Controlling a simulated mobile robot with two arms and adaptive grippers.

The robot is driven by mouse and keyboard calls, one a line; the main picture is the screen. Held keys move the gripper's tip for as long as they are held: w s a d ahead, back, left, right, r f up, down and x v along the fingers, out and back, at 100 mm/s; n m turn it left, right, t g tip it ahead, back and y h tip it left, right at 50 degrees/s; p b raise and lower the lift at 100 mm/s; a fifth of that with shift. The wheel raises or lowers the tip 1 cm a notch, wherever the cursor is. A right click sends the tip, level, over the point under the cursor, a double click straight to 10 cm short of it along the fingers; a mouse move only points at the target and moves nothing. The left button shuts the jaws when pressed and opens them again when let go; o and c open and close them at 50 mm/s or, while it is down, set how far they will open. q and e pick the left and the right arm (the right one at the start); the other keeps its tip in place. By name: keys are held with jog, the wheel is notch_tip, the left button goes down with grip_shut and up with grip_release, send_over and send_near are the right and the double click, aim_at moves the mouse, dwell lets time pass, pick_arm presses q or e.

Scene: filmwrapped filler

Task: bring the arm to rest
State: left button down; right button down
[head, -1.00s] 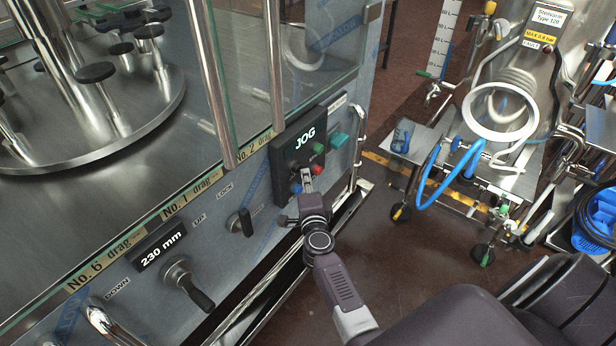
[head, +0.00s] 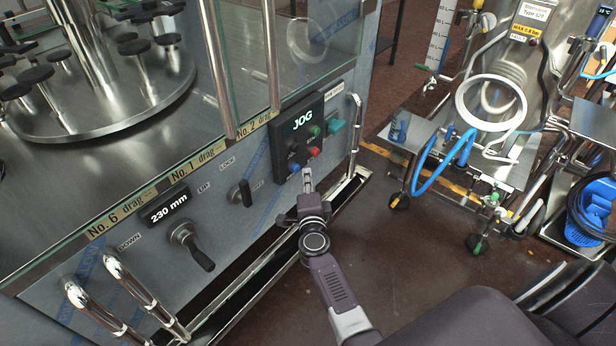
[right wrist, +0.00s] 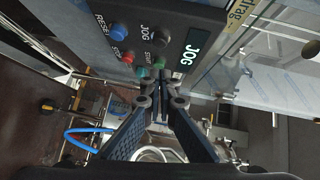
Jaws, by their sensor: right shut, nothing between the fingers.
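My right gripper (head: 308,178) is shut and empty. In the head view it is in front of the machine's front panel, just below the dark control box (head: 284,143) with the lit JOG display. In the right wrist view the closed fingertips (right wrist: 162,78) point toward the same box, with a blue button (right wrist: 118,31), a red button (right wrist: 127,57) and a green button (right wrist: 159,62) showing near them. The fingertips appear apart from the buttons, though the gap is hard to judge. My left gripper is out of view.
The panel carries a black lever switch (head: 241,194) and a handle (head: 190,247) under the 230 mm display. A chrome rail (head: 355,135) stands out at the panel's right end. A steel cart (head: 400,145) with a blue hose is at the right. Brown floor lies open between.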

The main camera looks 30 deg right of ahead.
jog(key=s+a+f+n+g+y, duration=0.2)
jog(key=s+a+f+n, duration=0.3)
jog(key=f, duration=0.5)
jog(key=s+a+f+n+g+y, duration=0.25)
jog(key=s+f+n, duration=0.25)
jog(key=s+f, duration=0.4)
jog(key=s+a+f+n+g+y, duration=0.1)
jog(key=s+a+f+n+y, duration=0.3)
jog(key=f, duration=0.8)
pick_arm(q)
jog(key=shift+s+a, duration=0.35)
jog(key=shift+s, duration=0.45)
pick_arm(e)
jog(key=s+d+f+n+g, duration=0.1)
jog(key=s+f+n+g, duration=0.2)
jog(key=s, duration=1)
jog(key=s+d+f+n+g+h, duration=0.1)
jog(key=s+f+n+g, duration=0.2)
jog(key=s+f, duration=0.4)
jog(key=s+d+f+n+g, duration=0.2)
jog(key=s+f, duration=0.4)
jog(key=s, duration=1.2)
jog(key=shift+s+n+g+h, duration=0.35)
jog(key=shift+n+g, duration=0.1)
jog(key=shift+n, duration=0.55)
jog(key=shift+a, duration=0.1)
